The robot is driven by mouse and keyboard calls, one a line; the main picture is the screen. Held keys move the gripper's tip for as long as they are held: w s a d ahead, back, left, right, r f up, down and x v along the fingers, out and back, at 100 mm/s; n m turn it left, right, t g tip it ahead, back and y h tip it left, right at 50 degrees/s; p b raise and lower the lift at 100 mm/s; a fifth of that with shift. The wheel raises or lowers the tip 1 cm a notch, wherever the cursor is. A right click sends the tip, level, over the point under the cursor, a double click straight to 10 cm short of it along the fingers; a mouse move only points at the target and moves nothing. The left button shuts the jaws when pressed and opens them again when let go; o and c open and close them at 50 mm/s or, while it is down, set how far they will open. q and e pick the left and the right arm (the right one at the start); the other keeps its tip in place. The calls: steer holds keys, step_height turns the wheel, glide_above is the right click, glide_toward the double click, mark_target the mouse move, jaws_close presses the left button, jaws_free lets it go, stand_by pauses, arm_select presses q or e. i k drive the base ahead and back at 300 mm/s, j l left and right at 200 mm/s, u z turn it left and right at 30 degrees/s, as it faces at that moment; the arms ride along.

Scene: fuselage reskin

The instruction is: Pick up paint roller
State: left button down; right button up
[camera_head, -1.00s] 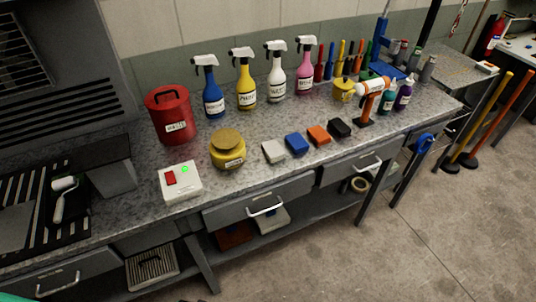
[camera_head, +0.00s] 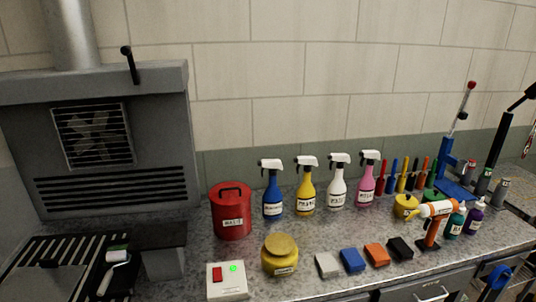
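The paint roller (camera_head: 115,263) lies in the head view at the lower left, on a dark slatted tray or grate (camera_head: 50,250). Its roller head is pale with a green strip along it, and its light handle points toward the bottom of the picture. The roller is beside a grey block-like part below the vent unit. Neither of my grippers shows in the head view.
A grey vent unit (camera_head: 110,140) stands behind the roller. On the speckled counter (camera_head: 200,262) are a red waste can (camera_head: 231,212), a switch box (camera_head: 227,281), a yellow jar (camera_head: 280,256), several spray bottles (camera_head: 305,188) and coloured blocks (camera_head: 352,260).

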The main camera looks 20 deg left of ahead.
mark_target(115, 256)
steer(key=u, duration=1.8)
